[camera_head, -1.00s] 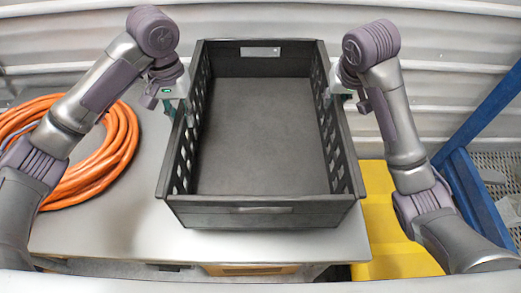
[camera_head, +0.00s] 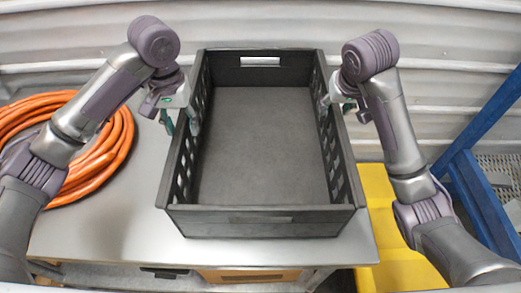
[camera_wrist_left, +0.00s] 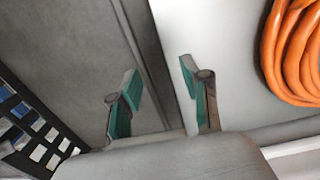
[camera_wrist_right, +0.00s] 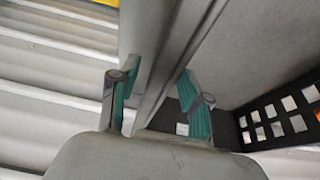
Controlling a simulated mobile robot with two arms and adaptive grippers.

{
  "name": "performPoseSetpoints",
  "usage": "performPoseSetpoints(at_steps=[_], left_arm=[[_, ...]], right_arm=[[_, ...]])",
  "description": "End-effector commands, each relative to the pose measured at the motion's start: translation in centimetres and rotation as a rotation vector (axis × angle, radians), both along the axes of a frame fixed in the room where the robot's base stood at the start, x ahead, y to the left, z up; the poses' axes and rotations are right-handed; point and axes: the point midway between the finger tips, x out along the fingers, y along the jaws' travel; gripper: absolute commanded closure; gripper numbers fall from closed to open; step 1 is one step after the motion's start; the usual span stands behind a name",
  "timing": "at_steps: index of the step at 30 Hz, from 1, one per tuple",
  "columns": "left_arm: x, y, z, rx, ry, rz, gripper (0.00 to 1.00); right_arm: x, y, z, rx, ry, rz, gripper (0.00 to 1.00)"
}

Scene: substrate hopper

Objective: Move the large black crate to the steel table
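The large black crate (camera_head: 262,214) sits upright on the grey steel table (camera_head: 120,235), its long sides running front to back. It looks empty. My left gripper (camera_head: 181,122) is at the crate's left wall, with one finger on each side. In the left wrist view its fingers (camera_wrist_left: 160,95) are spread, with gaps to the wall between them. My right gripper (camera_head: 338,106) straddles the right wall. In the right wrist view its fingers (camera_wrist_right: 158,95) are also spread around the rim. Neither gripper appears clamped on the crate.
A coiled orange hose (camera_head: 100,160) lies on the table left of the crate. A yellow object (camera_head: 382,215) and a blue frame (camera_head: 485,195) stand to the right. A corrugated wall (camera_head: 260,20) is close behind. A brown box (camera_head: 250,275) is below the tabletop.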

Motion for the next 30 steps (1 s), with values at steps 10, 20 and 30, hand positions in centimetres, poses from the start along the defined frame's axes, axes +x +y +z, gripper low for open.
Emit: performPoseSetpoints(at_steps=[10, 20, 30], left_arm=[[0.1, 0.0, 0.6, -0.002, -0.003, -0.001, 0.51], [0.1, 0.1, 6.5, 0.001, -0.007, 0.001, 0.51], [0.0, 0.0, 11.5, 0.0, -0.002, 0.0, 0.51]], right_arm=[[0.0, 0.0, 0.0, 0.001, 0.001, 0.0, 0.51], [0.0, 0.0, 0.0, 0.001, 0.001, 0.0, 0.51], [0.0, 0.0, 0.0, 0.001, 0.001, 0.0, 0.51]])
